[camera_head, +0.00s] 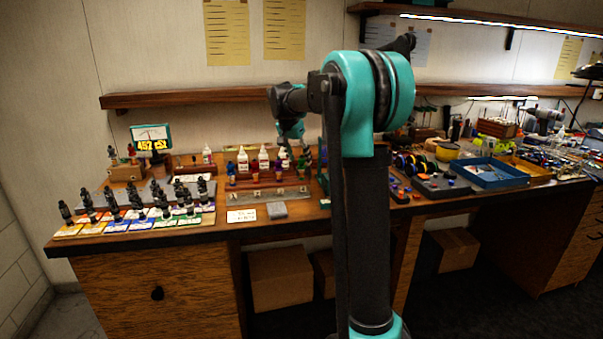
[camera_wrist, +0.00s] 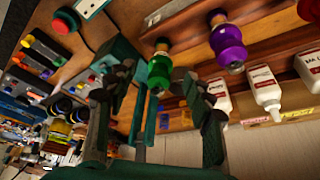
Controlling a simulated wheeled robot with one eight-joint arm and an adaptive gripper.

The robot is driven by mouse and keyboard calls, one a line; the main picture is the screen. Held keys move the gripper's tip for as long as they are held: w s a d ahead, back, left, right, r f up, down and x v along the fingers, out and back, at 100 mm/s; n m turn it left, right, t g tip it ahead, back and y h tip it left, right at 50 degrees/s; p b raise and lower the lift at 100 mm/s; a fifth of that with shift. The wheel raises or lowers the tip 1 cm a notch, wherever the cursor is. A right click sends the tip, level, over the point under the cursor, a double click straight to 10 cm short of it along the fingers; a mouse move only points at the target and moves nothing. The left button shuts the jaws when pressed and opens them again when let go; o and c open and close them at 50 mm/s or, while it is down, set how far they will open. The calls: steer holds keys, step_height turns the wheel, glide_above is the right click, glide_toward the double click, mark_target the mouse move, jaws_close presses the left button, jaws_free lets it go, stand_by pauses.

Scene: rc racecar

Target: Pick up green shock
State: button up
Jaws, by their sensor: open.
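The green shock (camera_wrist: 159,74) shows in the wrist view, upright in the wooden rack and seen at a tilt. It lies in the gap between the fingers of my gripper (camera_wrist: 153,88), which are open on either side and do not appear to touch it. A purple shock (camera_wrist: 228,46) stands to its right in the same view. In the head view my gripper (camera_head: 291,136) is small and reaches down over the bench behind my arm. I cannot make out the green shock clearly there.
White bottles (camera_wrist: 262,88) stand near the shocks. A row of dark shocks on coloured cards (camera_head: 140,212) fills the left of the workbench. A meter (camera_head: 151,137) stands at the back left. A shelf (camera_head: 190,97) runs above. A blue tray (camera_head: 492,174) is at right.

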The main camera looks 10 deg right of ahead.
steer(key=shift+x, duration=2.35)
jaws_close()
step_height(320, 180, up, 28)
steer(key=shift+f, duration=0.15)
stand_by(0.3)
